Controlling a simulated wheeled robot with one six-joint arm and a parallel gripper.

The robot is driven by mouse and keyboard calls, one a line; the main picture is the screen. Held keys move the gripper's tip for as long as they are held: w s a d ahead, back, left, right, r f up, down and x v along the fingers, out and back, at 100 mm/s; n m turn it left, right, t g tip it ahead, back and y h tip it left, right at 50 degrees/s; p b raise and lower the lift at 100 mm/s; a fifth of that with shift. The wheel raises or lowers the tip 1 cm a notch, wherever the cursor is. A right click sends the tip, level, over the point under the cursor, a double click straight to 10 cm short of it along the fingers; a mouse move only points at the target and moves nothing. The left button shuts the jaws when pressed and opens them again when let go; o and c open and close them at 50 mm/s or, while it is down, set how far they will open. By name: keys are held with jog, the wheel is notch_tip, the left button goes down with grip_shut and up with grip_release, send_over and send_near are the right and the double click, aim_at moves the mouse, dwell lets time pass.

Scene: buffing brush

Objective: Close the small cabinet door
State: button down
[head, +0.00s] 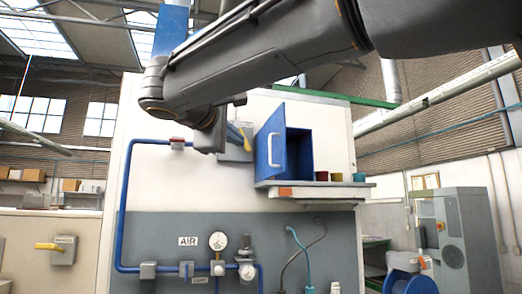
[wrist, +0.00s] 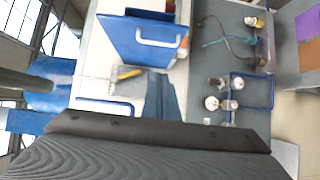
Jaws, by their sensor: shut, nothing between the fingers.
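The small blue cabinet (head: 302,150) stands on a wall shelf, its dark inside showing. Its blue door (head: 267,155) stands open, swung out to the left of the opening, with a pale bar handle (head: 274,149). In the wrist view the door (wrist: 128,40) and its handle (wrist: 160,38) are at the top. My gripper (head: 208,143) is left of the door in the head view, apart from it and partly hidden by my arm. In the wrist view my gripper's narrow fingers (wrist: 161,78) are together and empty, pointing toward the panel below the door.
A grey box with a yellow lever (head: 240,134) is on the wall between my gripper and the door. The shelf (head: 320,190) holds small cups (head: 337,177) on the right. Blue pipe (head: 122,200) and gauges (head: 218,241) are mounted lower on the panel.

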jog(key=d+p+x, duration=0.1)
jog(key=p+x, duration=0.2)
jog(key=x, duration=0.3)
jog(key=s+d+p+x, duration=0.1)
jog(key=p+x, duration=0.2)
jog(key=x, duration=0.3)
jog(key=shift+w+d+r, duration=0.3)
jog(key=shift+d+r, duration=0.15)
jog(key=shift+r, duration=0.15)
